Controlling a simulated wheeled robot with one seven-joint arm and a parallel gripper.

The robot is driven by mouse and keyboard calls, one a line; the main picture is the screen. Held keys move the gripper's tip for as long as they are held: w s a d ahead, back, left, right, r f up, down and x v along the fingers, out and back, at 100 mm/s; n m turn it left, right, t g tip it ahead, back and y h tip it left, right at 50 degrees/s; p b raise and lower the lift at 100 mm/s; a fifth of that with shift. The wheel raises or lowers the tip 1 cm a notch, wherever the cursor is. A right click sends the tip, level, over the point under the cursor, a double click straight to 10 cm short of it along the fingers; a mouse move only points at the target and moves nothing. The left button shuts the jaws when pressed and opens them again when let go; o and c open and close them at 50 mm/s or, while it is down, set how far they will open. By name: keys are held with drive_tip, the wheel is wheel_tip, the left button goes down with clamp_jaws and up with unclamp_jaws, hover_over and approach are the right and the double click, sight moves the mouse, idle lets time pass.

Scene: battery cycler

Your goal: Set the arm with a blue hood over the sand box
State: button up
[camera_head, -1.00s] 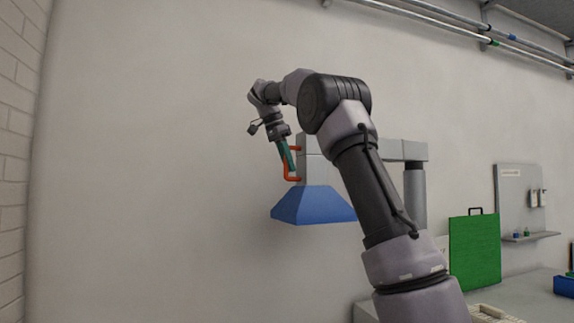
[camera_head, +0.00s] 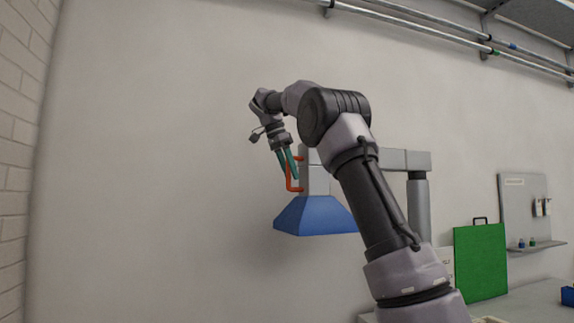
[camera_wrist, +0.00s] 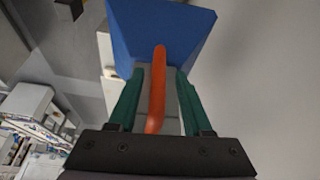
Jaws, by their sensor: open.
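The blue hood (camera_head: 315,216) hangs at the end of a grey swing arm (camera_head: 397,159) on a grey post (camera_head: 419,212). An orange handle (camera_head: 289,179) stands out from the left side of the grey block above the hood. My gripper (camera_head: 291,176) is at the handle, its green fingers pointing down. In the wrist view the fingers of my gripper (camera_wrist: 156,85) are apart, with the orange handle (camera_wrist: 157,90) between them and the blue hood (camera_wrist: 160,32) beyond. I cannot tell whether either finger touches the handle. The sand box cannot be made out in these frames.
A green panel with a black handle (camera_head: 480,261) stands on the bench (camera_head: 535,298) at right. A grey board with a shelf (camera_head: 523,205) is on the wall behind. Pipes (camera_head: 430,35) run along the upper wall. The space left of the hood is clear.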

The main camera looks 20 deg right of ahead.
drive_tip(key=v, duration=0.4)
drive_tip(key=shift+d+r, duration=0.1)
drive_tip(key=shift+r, duration=0.3)
drive_tip(key=shift+s+a+r, duration=0.1)
drive_tip(key=shift+a+r, duration=0.5)
drive_tip(key=shift+r, duration=0.2)
